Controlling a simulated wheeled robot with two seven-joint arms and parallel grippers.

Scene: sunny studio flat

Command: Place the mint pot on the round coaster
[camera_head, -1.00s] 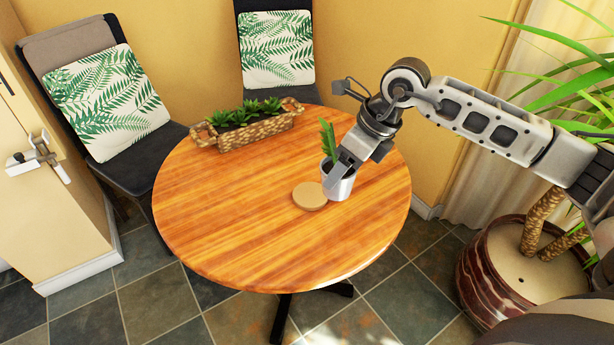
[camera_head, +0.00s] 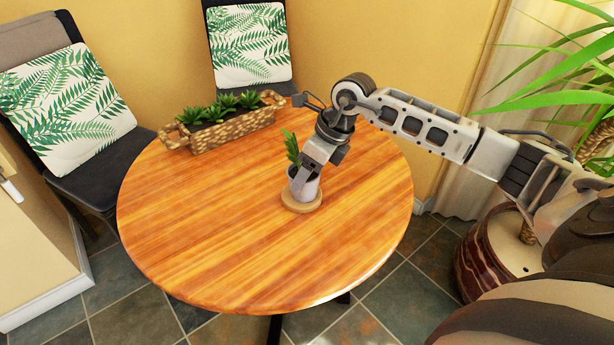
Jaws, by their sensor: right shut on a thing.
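The mint pot (camera_head: 304,189) is a small whitish-grey pot with a green sprig. It stands upright over the round coaster (camera_head: 301,206), a tan disc on the wooden table. The pot appears to be on the coaster or just above it; I cannot tell whether they touch. My right gripper (camera_head: 304,179) comes down from the upper right and is shut on the pot's rim. Its fingers hide part of the pot. My left gripper is not in view.
The round wooden table (camera_head: 210,245) is mostly clear. A woven basket planter (camera_head: 228,131) stands at its back. Two chairs with leaf-pattern cushions (camera_head: 62,108) stand behind it. A large potted plant (camera_head: 490,262) is at the right, a cabinet (camera_head: 40,245) at the left.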

